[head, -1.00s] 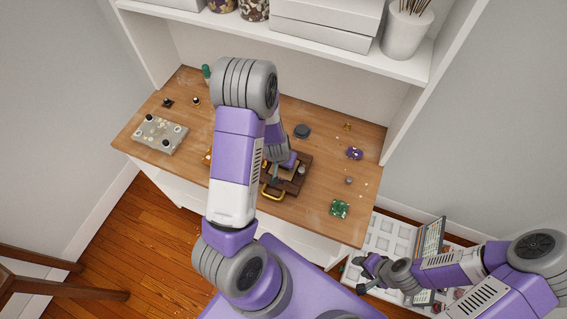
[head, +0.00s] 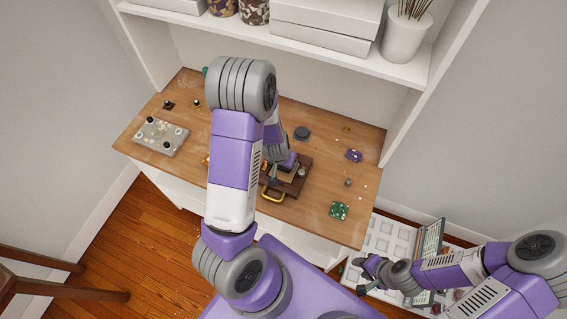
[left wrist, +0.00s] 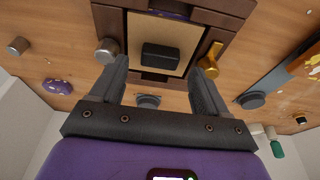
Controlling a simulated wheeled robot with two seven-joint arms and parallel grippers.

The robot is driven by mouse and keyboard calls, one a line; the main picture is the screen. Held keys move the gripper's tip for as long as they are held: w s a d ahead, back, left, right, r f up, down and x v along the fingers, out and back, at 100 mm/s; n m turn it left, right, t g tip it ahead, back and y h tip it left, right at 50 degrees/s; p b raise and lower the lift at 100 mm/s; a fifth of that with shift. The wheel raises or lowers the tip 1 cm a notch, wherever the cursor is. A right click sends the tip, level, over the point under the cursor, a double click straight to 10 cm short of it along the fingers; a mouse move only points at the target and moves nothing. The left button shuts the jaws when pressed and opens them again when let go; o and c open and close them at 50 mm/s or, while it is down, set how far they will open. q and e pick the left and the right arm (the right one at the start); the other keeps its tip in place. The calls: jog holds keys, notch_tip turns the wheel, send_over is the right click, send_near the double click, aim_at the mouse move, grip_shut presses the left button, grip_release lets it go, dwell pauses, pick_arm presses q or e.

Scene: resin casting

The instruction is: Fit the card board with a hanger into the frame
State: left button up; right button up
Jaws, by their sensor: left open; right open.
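The dark brown wooden frame (head: 305,162) lies on the wooden table, partly hidden by my left arm in the head view. In the left wrist view the frame (left wrist: 107,22) surrounds a tan card board (left wrist: 140,28). A black block (left wrist: 160,56) sits on the card board; I cannot tell if it is the hanger. Whether the card is fully seated is unclear. My right gripper (head: 368,270) is open and empty, away at the lower right.
A silver cylinder (left wrist: 107,50) and a gold piece (left wrist: 211,56) stand by the frame's corners. A yellow handle (head: 273,196) lies at its front. A dark puck (head: 302,133), purple piece (head: 354,155), green piece (head: 339,210) and grey tray (head: 151,142) are around the table.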

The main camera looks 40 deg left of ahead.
aim_at(280, 178)
pick_arm(q)
jog(key=p+v, duration=0.4)
jog(key=v, duration=0.5)
jog(key=shift+r, duration=0.35)
pick_arm(e)
notch_tip(280, 178, up, 4)
jog(key=shift+r, duration=0.25)
